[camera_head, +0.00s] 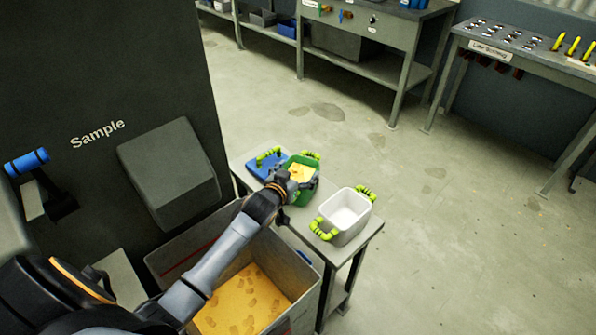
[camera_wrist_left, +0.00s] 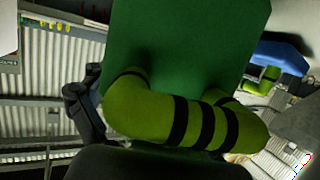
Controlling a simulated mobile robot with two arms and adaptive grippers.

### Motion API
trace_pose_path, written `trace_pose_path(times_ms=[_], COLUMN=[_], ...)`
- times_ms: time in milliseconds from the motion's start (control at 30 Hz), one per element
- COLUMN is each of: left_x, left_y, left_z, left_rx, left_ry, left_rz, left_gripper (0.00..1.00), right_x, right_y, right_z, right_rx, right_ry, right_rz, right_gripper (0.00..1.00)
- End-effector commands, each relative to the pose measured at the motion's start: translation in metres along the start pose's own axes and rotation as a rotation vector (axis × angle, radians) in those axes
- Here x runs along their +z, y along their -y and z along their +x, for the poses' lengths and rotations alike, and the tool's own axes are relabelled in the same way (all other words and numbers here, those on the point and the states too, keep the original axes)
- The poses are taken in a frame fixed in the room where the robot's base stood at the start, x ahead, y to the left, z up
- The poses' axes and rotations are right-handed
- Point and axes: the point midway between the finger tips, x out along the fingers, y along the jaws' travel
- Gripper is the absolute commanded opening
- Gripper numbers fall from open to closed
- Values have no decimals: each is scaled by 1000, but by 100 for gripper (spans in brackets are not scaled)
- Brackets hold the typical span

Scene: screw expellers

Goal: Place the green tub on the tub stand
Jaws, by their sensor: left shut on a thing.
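The green tub (camera_head: 314,186) is over the left half of the small grey tub stand (camera_head: 366,232), with yellow material inside. I cannot tell whether it touches the top. My left gripper (camera_head: 290,186) is shut on the tub's near handle. In the left wrist view, the yellow-green handle (camera_wrist_left: 185,112) with black bands fills the middle, below the tub's green wall (camera_wrist_left: 190,45). One dark finger (camera_wrist_left: 88,108) shows beside the handle. My right gripper is not in view.
A white tub (camera_head: 347,217) with yellow-green handles stands at the stand's right. A blue tub or lid (camera_head: 262,167) lies at its back left. A grey bin (camera_head: 306,286) of yellow material stands in front, beside the dark "Sample" machine (camera_head: 100,75). Open floor lies to the right.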

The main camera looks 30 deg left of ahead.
Motion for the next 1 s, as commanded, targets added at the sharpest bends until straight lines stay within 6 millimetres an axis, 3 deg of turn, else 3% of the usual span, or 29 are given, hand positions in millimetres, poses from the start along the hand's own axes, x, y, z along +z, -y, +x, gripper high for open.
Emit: trace_pose_path(times_ms=[67,100,133,600,767,1000], left_x=[3,3,3,0,0,1], left_y=[0,0,0,0,0,0], left_z=[1,1,1,-3,-29,-81], left_rx=[0,0,0,0,1,0], left_ry=[0,1,1,2,2,3], left_rz=[-1,-1,-1,0,0,-1], left_gripper=[48,93,99,100,100,100], right_x=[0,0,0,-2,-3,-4], right_y=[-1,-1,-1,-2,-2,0], right_z=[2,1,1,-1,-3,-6], right_rx=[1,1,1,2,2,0], right_ry=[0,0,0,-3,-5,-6], right_rz=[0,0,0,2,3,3], right_gripper=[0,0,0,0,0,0])
